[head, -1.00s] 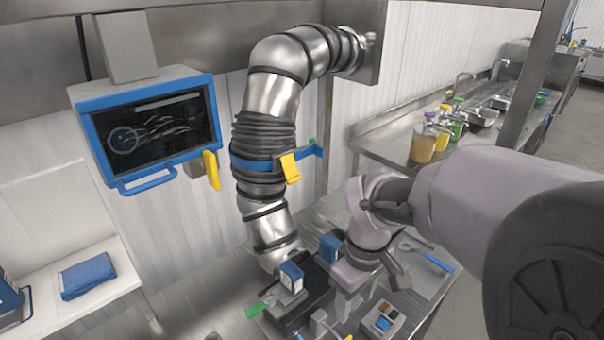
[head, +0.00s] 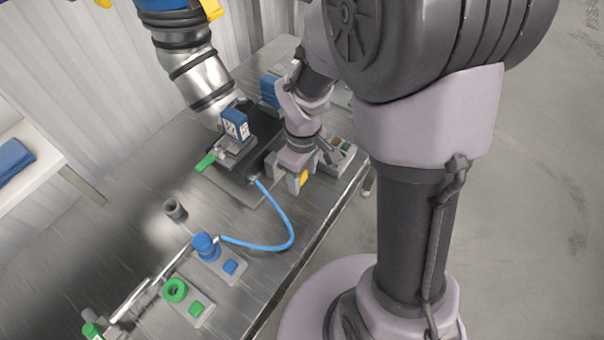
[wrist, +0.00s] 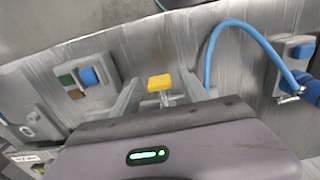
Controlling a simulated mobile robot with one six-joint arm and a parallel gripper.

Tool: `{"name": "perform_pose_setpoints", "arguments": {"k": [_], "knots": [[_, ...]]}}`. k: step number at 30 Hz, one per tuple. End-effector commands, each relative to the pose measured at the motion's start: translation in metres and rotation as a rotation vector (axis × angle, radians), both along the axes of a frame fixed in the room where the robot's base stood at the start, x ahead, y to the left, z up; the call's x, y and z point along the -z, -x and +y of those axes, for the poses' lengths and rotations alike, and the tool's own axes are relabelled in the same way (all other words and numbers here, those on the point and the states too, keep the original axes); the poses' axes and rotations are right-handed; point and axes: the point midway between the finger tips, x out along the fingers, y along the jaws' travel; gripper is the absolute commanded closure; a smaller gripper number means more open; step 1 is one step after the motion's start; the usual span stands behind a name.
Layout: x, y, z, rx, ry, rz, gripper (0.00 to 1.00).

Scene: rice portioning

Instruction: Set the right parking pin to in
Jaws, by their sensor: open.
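A small yellow knob on a metal stem (wrist: 160,82), which looks like a parking pin, shows between my fingers in the wrist view. The yellow knob also shows in the head view (head: 303,178), beside my gripper at the front of the dark fixture. My gripper (wrist: 162,88) is open, with one finger on each side of the knob and no clear contact visible. In the head view my gripper (head: 296,162) is low over the bench, and its fingertips are mostly hidden. How far the pin is in cannot be told.
A dark fixture (head: 225,182) with a green tab (head: 205,162) and a blue block (head: 236,124) stands left of my gripper. A blue hose (head: 292,232) loops in front to a blue-capped fitting (head: 205,246). A button box (wrist: 86,78) sits close by. A steel duct hangs above.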

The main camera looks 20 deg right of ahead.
Motion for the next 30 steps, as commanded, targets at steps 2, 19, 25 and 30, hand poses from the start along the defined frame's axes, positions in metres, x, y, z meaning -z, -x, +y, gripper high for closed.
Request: {"name": "perform_pose_setpoints", "arguments": {"k": [2, 19, 25, 30], "knots": [[-0.0007, 0.0, 0.0, 0.0, 0.0, 0.0, 0.47], [-0.001, -0.0001, -0.0001, -0.001, 0.0, 0.0, 1.0], [-0.001, -0.0001, -0.0001, -0.001, 0.0, 0.0, 1.0], [-0.0011, -0.0001, -0.0001, -0.001, 0.001, -0.001, 1.0]]}}
